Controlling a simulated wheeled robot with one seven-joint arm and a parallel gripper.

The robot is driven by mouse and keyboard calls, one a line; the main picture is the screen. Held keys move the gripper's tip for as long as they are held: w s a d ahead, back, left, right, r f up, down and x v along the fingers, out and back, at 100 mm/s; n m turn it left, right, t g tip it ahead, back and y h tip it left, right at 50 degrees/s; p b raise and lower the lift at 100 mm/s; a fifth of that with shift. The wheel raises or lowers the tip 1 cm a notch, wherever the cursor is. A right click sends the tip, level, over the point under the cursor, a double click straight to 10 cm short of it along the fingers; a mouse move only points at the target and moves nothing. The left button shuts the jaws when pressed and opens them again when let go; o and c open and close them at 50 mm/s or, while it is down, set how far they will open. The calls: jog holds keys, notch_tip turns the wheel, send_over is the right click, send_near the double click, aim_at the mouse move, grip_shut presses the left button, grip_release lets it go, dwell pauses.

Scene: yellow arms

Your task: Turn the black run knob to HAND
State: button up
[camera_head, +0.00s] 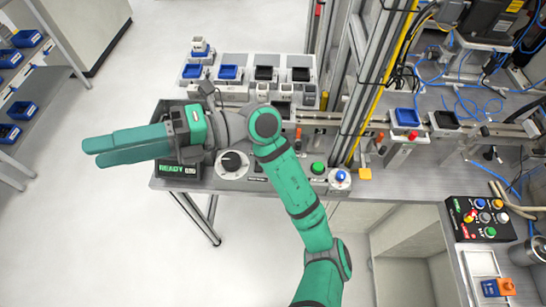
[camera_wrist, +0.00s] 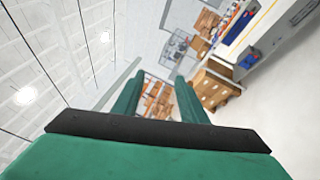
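The black run knob (camera_head: 232,161) sits on a round white dial on the bench's front panel, just right of and below my gripper's body. Its markings are too small to read, so I cannot tell which setting it points to. My green gripper (camera_head: 92,152) points left, away from the knob, with its fingers out past the bench's left end. In the wrist view my gripper (camera_wrist: 160,80) shows two separated fingers with nothing between them. The knob is not in the wrist view.
A green READY display (camera_head: 180,170) lies below my gripper. Right of the knob are a green button (camera_head: 318,168) and a blue button (camera_head: 340,177). Blue and black bins stand behind. An upright metal frame (camera_head: 370,80) rises right of my arm. Floor at left is clear.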

jog(key=w+d+f+m+t+h, duration=0.1)
jog(key=w+d+f+t+h, duration=0.25)
jog(key=f+h, duration=0.2)
jog(key=w+d+f+m+t+h, duration=0.1)
jog(key=w+d+f+t+h, duration=0.1)
jog(key=w+f+h, duration=0.35)
jog(key=w+d+f+m+t+h, duration=0.2)
jog(key=w+d+f+h, duration=0.15)
jog(key=d, duration=0.75)
jog(key=w+d+f+m+t+h, duration=0.2)
jog(key=w+d+h, duration=0.2)
jog(key=d, duration=0.6)
notch_tip(320, 180, down, 9)
jog(key=shift+w+r, duration=0.1)
jog(key=shift+r, duration=0.1)
jog(key=shift+f, duration=0.75)
grip_shut()
